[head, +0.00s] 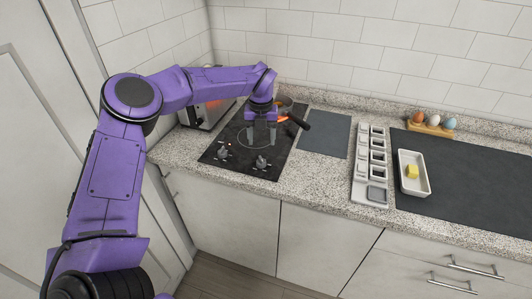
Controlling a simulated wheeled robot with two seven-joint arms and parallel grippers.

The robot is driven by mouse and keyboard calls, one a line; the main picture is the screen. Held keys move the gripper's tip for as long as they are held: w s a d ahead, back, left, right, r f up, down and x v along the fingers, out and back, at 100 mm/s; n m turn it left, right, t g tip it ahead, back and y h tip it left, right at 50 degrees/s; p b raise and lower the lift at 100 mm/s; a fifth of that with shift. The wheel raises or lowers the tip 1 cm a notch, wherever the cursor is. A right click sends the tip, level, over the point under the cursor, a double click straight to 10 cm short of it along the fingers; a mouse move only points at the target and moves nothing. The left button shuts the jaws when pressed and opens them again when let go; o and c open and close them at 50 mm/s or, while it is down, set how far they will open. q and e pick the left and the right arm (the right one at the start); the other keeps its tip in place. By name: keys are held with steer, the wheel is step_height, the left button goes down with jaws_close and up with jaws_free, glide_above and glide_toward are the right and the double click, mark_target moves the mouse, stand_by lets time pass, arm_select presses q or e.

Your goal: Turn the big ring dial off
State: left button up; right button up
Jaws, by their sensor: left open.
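The black cooktop (213,152) is set in the speckled counter. Two grey dials sit near its front edge: a left dial (223,154) and a right dial (261,169). A small orange light (229,145) shows by the left dial. I cannot read which dial is for the big ring. A cooking ring outline (243,138) shows under my left gripper (262,143), which is open, empty and pointing down, behind the dials and apart from them. A dark-handled pan (284,104) stands at the back, with an orange glow beside it. My right gripper is not in view.
A lit toaster-like metal appliance (208,114) stands left of the cooktop. To the right are a dark board (325,136), a grey compartment tray (361,166), a white dish (405,181) with a yellow block, and an egg holder (430,129).

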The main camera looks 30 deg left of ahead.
mark_target(261, 158)
arm_select(q)
steer(key=f, duration=0.1)
steer(key=s+f+p, duration=0.1)
steer(key=f, duration=0.1)
steer(key=shift+s+f, duration=0.1)
steer(key=f, duration=0.1)
steer(key=f+p, duration=0.1)
steer(key=f, duration=0.2)
steer(key=shift+w+f+p, duration=0.3)
steer(key=shift+w+f, duration=0.1)
steer(key=shift+f, duration=0.4)
steer(key=shift+s, duration=0.15)
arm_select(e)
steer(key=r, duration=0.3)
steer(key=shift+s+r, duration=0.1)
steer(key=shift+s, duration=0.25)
arm_select(q)
steer(key=shift+r, duration=0.1)
steer(key=c, duration=1)
